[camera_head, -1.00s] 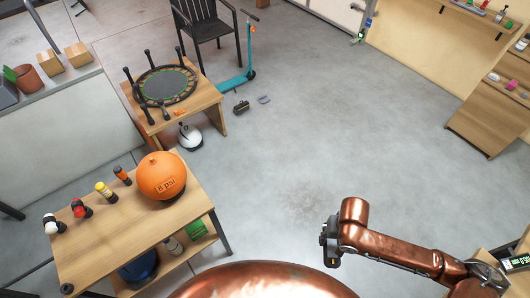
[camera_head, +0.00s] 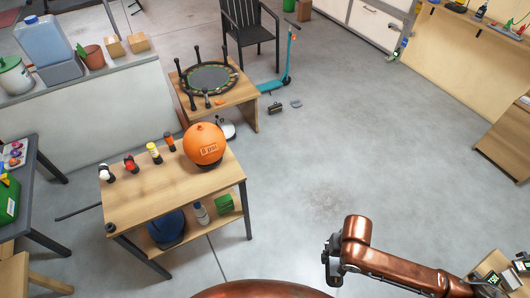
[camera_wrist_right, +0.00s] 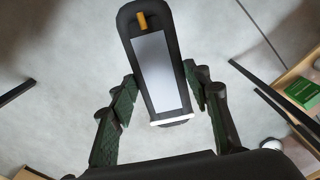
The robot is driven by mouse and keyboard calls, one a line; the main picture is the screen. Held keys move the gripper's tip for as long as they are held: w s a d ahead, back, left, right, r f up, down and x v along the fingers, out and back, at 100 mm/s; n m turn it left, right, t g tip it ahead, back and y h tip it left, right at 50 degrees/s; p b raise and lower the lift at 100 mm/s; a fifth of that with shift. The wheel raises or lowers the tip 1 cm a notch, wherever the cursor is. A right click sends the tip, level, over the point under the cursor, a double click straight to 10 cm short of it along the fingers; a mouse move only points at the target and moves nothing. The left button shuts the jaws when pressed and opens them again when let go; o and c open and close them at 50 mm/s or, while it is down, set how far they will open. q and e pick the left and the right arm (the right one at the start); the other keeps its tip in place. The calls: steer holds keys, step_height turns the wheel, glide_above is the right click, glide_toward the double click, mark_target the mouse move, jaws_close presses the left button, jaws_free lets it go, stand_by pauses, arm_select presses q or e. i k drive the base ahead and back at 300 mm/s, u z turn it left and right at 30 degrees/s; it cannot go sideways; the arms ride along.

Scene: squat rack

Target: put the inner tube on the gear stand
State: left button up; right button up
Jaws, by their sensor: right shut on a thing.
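My right gripper (camera_head: 331,260) is at the lower right of the head view, over open floor. In the right wrist view, its two dark green-and-black fingers (camera_wrist_right: 160,100) close on the sides of a black, round-ended device (camera_wrist_right: 131,40) with a pale grey panel and an orange tab. I cannot make out a thing that is surely the inner tube. A small black round thing (camera_head: 111,228) lies at the near left corner of the wooden table (camera_head: 165,203). Which piece of furniture is the gear stand is not clear. My left gripper is out of view.
The wooden table carries an orange ball (camera_head: 203,145) and several small bottles; a blue round thing (camera_head: 165,226) and a green box (camera_head: 224,204) are on its lower shelf. Behind stand a low table with a trampoline-like disc (camera_head: 210,78) and a black chair (camera_head: 250,30).

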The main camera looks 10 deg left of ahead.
mark_target(144, 198)
steer(key=u, duration=1.75)
